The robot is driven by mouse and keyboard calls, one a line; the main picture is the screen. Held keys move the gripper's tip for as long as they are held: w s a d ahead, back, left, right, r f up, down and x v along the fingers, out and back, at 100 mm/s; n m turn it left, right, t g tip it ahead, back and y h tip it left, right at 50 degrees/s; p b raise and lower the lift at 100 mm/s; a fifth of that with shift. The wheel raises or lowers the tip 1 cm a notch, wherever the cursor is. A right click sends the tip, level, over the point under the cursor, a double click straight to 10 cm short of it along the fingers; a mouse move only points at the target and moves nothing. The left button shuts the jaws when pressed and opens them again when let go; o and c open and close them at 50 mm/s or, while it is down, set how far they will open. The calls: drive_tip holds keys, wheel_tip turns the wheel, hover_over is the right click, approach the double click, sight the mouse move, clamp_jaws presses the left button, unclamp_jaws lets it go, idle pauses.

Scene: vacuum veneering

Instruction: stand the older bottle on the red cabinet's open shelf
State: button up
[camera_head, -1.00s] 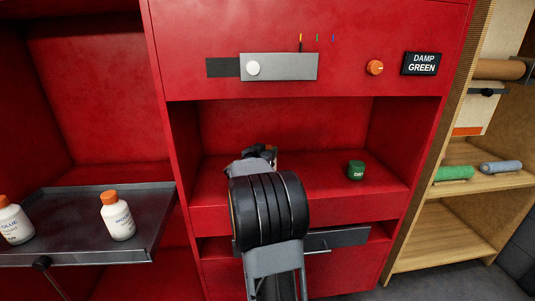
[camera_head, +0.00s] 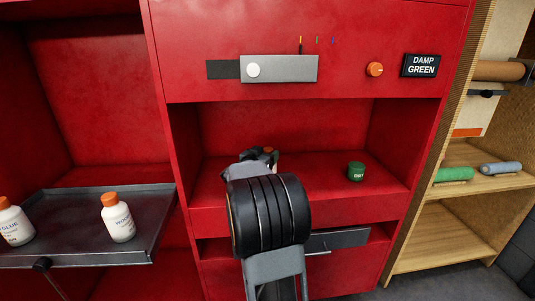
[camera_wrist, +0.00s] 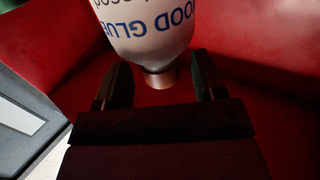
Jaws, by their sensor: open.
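A white bottle lettered in blue (camera_wrist: 150,25), reading "OOD GLUE" in part, fills the top of the wrist view, cap end downward in that picture. Its cap (camera_wrist: 160,78) lies between the spread fingers, with gaps at both sides. My gripper (camera_wrist: 163,85) is open. In the head view my gripper (camera_head: 258,157) is inside the red cabinet's open shelf (camera_head: 320,185), and only a bit of orange cap (camera_head: 268,150) shows behind it. The bottle's base is hidden. Two more white bottles with orange caps, one at the left (camera_head: 15,224) and one (camera_head: 117,218) right of it, stand on a tray.
The dark metal tray (camera_head: 70,250) is left of the shelf. A green pot (camera_head: 356,172) stands on the shelf's right side. A grey drawer or plate (camera_head: 338,239) sticks out below. A wooden rack with rolls (camera_head: 455,174) stands at the right.

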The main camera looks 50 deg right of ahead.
drive_tip(key=w+a+f+n+t+y+p, duration=0.1)
drive_tip(key=a+n+t+y, duration=0.5)
drive_tip(key=a, duration=0.9)
drive_tip(key=a+f+n+t+y+p, duration=0.15)
drive_tip(key=a+n+y, duration=0.5)
drive_tip(key=a, duration=0.95)
drive_tip(key=s+a+f+g+y, duration=0.1)
drive_tip(key=s+a+f+g, duration=0.1)
drive_tip(key=s, duration=0.4)
drive_tip(key=s+a+f+n+g+y, duration=0.1)
drive_tip(key=s+a+f+g, duration=0.1)
drive_tip(key=s+f+g, duration=0.1)
drive_tip(key=s+a+f+n+g+y, duration=0.1)
drive_tip(key=s+a+f+g+y, duration=0.1)
drive_tip(key=s, duration=0.6)
drive_tip(key=shift+s+a+f+g+b, duration=0.3)
drive_tip(key=shift+a+f+g+b, duration=0.25)
drive_tip(key=shift+g, duration=0.7)
drive_tip(key=shift+d, duration=0.1)
